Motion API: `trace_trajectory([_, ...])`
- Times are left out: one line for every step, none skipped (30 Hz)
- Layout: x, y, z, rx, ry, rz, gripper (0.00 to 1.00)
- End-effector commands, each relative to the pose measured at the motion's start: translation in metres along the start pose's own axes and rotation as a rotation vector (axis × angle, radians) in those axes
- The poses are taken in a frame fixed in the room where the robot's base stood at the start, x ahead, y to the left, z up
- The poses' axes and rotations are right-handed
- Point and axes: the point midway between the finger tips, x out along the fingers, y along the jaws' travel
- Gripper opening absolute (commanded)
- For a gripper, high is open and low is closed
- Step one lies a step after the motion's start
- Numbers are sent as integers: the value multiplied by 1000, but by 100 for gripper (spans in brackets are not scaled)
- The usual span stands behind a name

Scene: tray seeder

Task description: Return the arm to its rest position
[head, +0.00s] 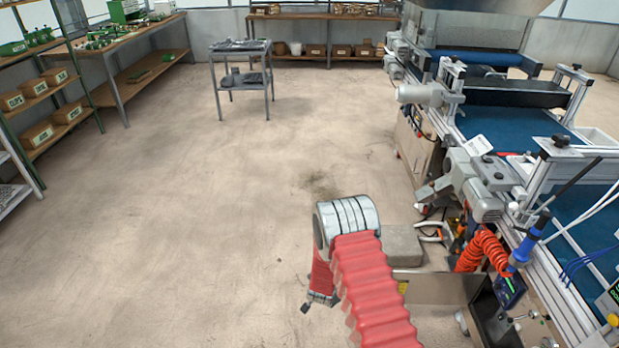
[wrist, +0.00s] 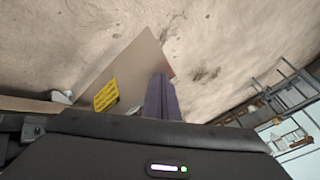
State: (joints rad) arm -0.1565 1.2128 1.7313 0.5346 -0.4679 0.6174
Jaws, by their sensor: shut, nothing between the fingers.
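My arm, in a red ribbed sleeve with a grey metal joint, reaches up from the bottom of the head view and folds downward at the joint. In the head view my gripper is mostly hidden behind the sleeve. In the wrist view my gripper (wrist: 162,98) shows its greyish-purple fingers close together beyond the dark gripper body. They are shut with nothing between them. A flat grey-brown metal panel (wrist: 135,70) with a yellow label (wrist: 106,95) lies beyond and left of the fingers; I cannot tell whether they touch.
The seeder line (head: 485,190) with blue belts stands on the right. A grey block (head: 402,245) and a metal box (head: 437,288) are close right of my arm. A cart (head: 242,80), workbench (head: 118,70) and shelves (head: 40,88) stand farther off. The floor at left is clear.

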Motion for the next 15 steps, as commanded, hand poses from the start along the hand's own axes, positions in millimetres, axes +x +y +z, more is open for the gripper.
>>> trace_trajectory([0, 0, 0, -1, 0, 0, 0])
trace_trajectory([0, 0, -1, -3, 0, 1, 0])
trace_trajectory([0, 1, 0, -10, -1, 2, 0])
trace_trajectory([0, 2, 1, -18, -7, 6, 0])
trace_trajectory([0, 4, 4, -27, -16, 12, 0])
trace_trajectory([0, 6, 7, -42, -31, 21, 0])
trace_trajectory([0, 8, 11, -54, -46, 29, 0])
trace_trajectory([0, 11, 15, -69, -61, 38, 0])
trace_trajectory([-2, 16, 21, -90, -86, 52, 0])
trace_trajectory([-3, 22, 27, -107, -107, 65, 0])
trace_trajectory([-4, 27, 33, -126, -129, 79, 0])
trace_trajectory([-7, 36, 41, -151, -159, 98, 0])
trace_trajectory([-9, 43, 47, -170, -183, 112, 0])
trace_trajectory([-12, 49, 53, -188, -206, 126, 0])
trace_trajectory([-17, 55, 59, -211, -235, 141, 0])
